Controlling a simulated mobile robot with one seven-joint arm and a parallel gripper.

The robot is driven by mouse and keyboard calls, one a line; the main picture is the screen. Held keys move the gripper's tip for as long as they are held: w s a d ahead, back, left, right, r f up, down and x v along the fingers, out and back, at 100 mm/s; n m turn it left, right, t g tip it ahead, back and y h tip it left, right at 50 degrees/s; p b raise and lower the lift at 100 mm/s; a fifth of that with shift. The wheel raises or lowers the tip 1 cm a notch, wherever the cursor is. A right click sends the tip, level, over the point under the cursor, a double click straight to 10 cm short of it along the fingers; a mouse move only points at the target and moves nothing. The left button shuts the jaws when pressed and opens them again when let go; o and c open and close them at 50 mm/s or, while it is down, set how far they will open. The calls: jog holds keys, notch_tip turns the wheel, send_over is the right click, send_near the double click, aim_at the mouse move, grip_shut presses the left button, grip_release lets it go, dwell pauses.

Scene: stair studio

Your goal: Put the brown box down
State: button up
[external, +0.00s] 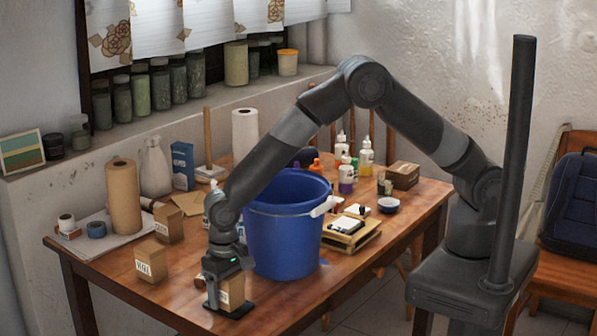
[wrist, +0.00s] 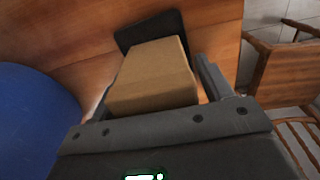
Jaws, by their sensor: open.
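The brown box (external: 234,292) is a small cardboard box with a pale label. It sits upright at the front of the wooden table, on or against a flat black piece (external: 232,309). My gripper (external: 226,282) points down around the box, with its fingers open on either side. In the wrist view the brown box (wrist: 155,75) lies between the two fingers of my gripper (wrist: 158,88), and the black piece (wrist: 153,27) shows past its far end. Finger contact with the box cannot be told.
A blue bucket (external: 287,225) stands close beside my gripper. Two similar boxes stand to the left, one labelled box (external: 152,261) and one farther back (external: 168,224). A wooden tray (external: 351,236) and bottles are to the right. The table's front edge is near.

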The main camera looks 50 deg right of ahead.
notch_tip(320, 180, up, 12)
jog(key=shift+f, duration=0.1)
dwell(0.6)
